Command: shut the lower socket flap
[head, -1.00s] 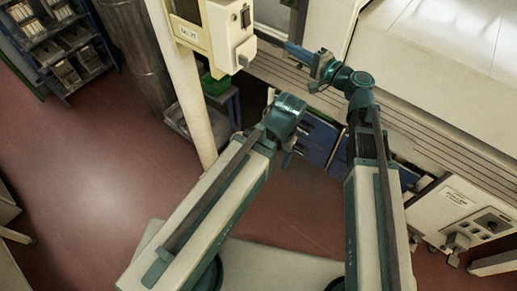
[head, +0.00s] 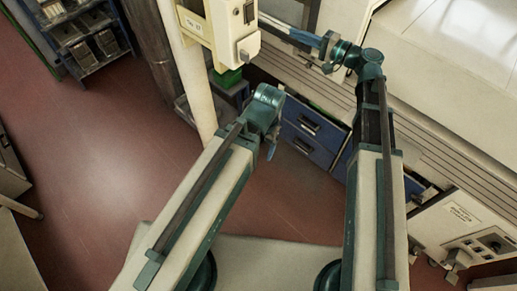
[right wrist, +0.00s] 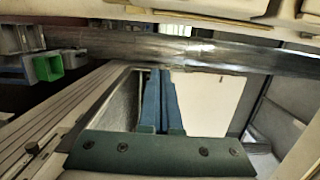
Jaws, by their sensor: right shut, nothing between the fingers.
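A cream box (head: 222,38) is fixed to a pale post near the top of the head view. Its front has a dark switch-like part above and a small grey piece (head: 243,54) below, which may be the lower socket flap; whether it stands open is too small to tell. My right gripper (head: 264,17) is shut and empty, its blue fingers pointing left, close to the box's upper right side. The shut fingers also show in the right wrist view (right wrist: 160,75), where I cannot make out the flap. My left gripper (head: 271,152) points down below the box; its fingers are unclear.
Blue drawers (head: 312,130) stand below the long slatted edge of the pale machine (head: 430,145). A control box (head: 462,222) is at the lower right. A shelf rack (head: 80,35) stands at the upper left. The red floor (head: 90,160) at left is clear.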

